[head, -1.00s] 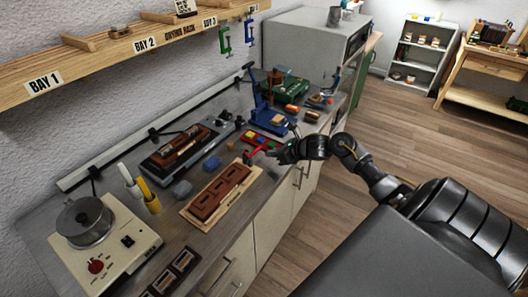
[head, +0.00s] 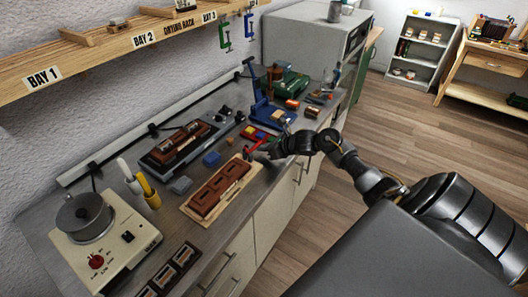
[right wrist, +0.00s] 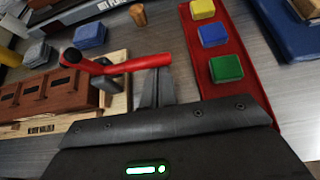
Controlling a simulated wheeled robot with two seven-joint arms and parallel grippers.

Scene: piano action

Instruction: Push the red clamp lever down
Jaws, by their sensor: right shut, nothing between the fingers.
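The red clamp lever (head: 255,149) stands at the far end of a brown wooden block (head: 222,186), which lies on a pale board (head: 206,222). In the right wrist view the lever (right wrist: 140,63) reaches right from a dark-tipped pivot, its handle end just beyond my fingertips. My right gripper (head: 266,154) is close beside the lever on its right, shut and empty; it also shows in the right wrist view (right wrist: 156,80). I cannot tell whether the fingers touch the handle. The lever's exact tilt is hard to judge. My left gripper is out of view.
A red tray (right wrist: 232,95) with yellow, blue and green blocks lies just right of the gripper. A blue fixture (head: 270,112) stands behind. Grey and blue blocks (head: 211,159) lie left of the lever. A hot plate (head: 128,247) stands at the near left.

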